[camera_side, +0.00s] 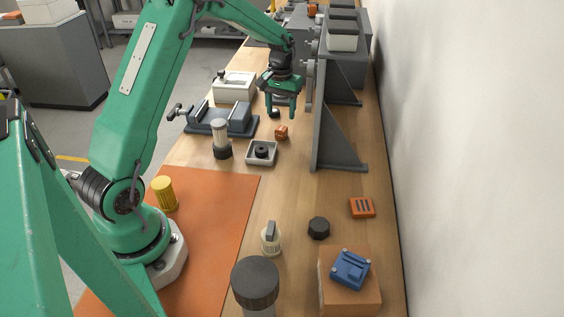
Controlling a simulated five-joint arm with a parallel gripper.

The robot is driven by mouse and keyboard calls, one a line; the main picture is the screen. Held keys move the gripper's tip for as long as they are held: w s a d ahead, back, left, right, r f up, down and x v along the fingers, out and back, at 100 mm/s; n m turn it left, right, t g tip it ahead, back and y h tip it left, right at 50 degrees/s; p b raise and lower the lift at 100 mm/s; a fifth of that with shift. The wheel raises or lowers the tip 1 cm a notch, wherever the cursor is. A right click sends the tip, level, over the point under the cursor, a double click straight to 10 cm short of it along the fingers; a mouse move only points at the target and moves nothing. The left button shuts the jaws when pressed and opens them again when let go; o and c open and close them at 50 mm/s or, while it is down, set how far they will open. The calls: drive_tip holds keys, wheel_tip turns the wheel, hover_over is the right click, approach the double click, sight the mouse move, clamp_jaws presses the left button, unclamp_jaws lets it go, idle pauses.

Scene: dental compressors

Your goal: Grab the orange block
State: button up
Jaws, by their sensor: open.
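A small orange block (281,132) sits on the wooden bench, just beyond a small grey tray. My gripper (281,115) points down with its two green fingers apart and nothing between them. In the picture its fingertips are just above the block; I cannot tell the exact gap in depth. A second orange piece (362,208), flat with dark slots, lies farther right and nearer the camera.
The grey tray (262,153) holds a dark round part. A clear-topped cylinder (221,139) and grey vise (222,119) stand left. A tall grey bracket (335,135) stands close on the right. Bare wood lies in front of the tray.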

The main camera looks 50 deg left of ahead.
sight(281, 128)
drive_tip(key=shift+f, duration=1.25)
drive_tip(key=shift+f, duration=0.1)
drive_tip(key=shift+w+f, duration=0.1)
drive_tip(key=shift+f, duration=2.35)
drive_tip(key=shift+c, duration=0.4)
drive_tip(key=c, duration=1)
